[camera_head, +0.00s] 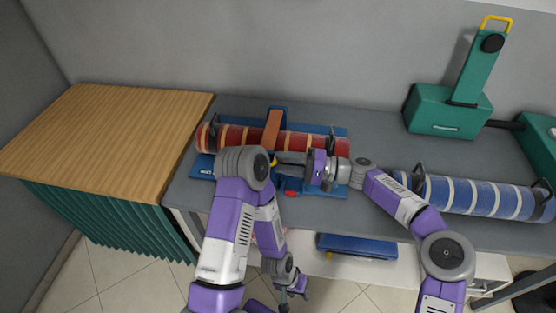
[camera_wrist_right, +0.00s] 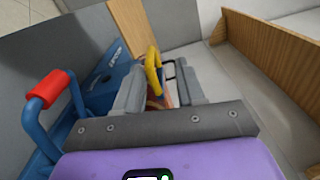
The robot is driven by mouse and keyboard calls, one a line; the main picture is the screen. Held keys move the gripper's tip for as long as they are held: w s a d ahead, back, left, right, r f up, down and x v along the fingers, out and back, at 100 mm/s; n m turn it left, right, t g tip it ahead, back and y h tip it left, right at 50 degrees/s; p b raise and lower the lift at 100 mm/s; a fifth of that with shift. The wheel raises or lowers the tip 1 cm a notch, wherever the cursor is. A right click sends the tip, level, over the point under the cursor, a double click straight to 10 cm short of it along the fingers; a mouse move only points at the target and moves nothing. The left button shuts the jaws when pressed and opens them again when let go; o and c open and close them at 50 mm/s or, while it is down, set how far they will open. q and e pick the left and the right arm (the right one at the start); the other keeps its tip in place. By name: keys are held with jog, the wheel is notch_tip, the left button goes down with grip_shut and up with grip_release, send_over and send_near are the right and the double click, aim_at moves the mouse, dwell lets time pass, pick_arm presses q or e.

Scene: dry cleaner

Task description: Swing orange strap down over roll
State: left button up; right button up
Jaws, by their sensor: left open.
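The red striped roll (camera_head: 233,138) lies on a blue cradle (camera_head: 199,164) on the grey counter. My right gripper (camera_head: 284,158) is in front of the roll. In the right wrist view its grey fingers (camera_wrist_right: 157,92) are apart, with the yellow loop (camera_wrist_right: 152,66) between them and a bit of orange behind. Whether a finger touches the loop is unclear. My left gripper (camera_head: 292,292) is open and empty, low in front of the counter.
A blue lever with a red grip (camera_wrist_right: 50,88) stands beside my right gripper in the right wrist view. A blue striped roll (camera_head: 470,196) lies to the right. A green device (camera_head: 445,110) stands behind it. A wooden table (camera_head: 100,135) is at left.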

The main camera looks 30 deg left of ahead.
jog(key=v, duration=0.8)
jog(key=shift+w+d, duration=0.2)
jog(key=shift+d, duration=0.15)
dwell(0.5)
jog(key=shift+f, duration=0.1)
dwell(0.6)
